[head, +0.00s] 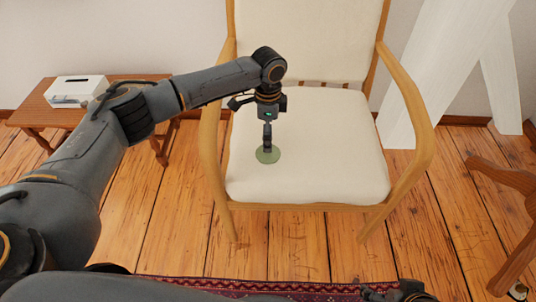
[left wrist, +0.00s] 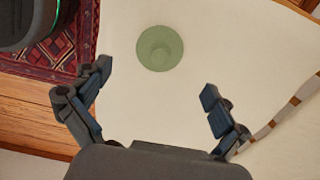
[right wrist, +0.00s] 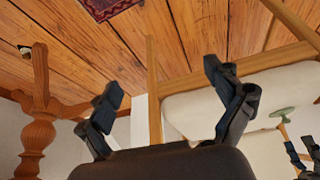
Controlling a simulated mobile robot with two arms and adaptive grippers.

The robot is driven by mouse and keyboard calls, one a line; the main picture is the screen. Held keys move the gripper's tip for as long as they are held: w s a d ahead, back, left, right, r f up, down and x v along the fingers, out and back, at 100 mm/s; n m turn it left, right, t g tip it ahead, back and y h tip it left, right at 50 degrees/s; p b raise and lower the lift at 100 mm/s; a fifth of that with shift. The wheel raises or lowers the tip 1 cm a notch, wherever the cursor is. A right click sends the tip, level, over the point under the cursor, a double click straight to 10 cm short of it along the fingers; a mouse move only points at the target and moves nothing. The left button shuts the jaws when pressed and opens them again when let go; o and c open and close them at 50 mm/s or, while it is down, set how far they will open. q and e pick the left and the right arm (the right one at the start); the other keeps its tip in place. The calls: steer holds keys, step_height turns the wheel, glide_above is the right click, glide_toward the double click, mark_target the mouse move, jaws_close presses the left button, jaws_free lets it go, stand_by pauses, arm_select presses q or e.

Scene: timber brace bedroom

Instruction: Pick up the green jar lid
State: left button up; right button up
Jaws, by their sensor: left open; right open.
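The green jar lid (head: 268,155) is a round, pale green disc lying on the cream seat of the wooden armchair (head: 325,165). The right wrist view also shows the lid (right wrist: 282,112) on the seat at the right edge. My right gripper (right wrist: 165,85) is open and empty, away from the lid.
The chair's wooden armrests (head: 412,115) rise on both sides of the seat. A small wooden table (head: 30,115) with a white box (head: 78,90) stands at left. Wooden furniture (head: 505,175) is at right. A red patterned rug (head: 200,287) lies in front. The rest of the seat is clear.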

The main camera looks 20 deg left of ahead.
arm_select(q)
steer(key=shift+f, duration=0.75)
step_height(320, 180, down, 5)
steer(key=shift+r+b, duration=0.1)
steer(key=shift+b, duration=1.05)
arm_select(e)
steer(key=w+a+r+t+y, duration=0.1)
steer(key=w+a+r+t, duration=0.1)
steer(key=w, duration=0.3)
steer(key=w+a+r+t, duration=0.1)
steer(key=w+r+t, duration=0.2)
steer(key=w+t, duration=0.1)
steer(key=shift+w+a+r+t+y, duration=0.35)
steer(key=shift+w+r+t+y, duration=0.05)
steer(key=shift+w, duration=0.4)
arm_select(q)
steer(key=shift+s, duration=0.1)
jaws_close()
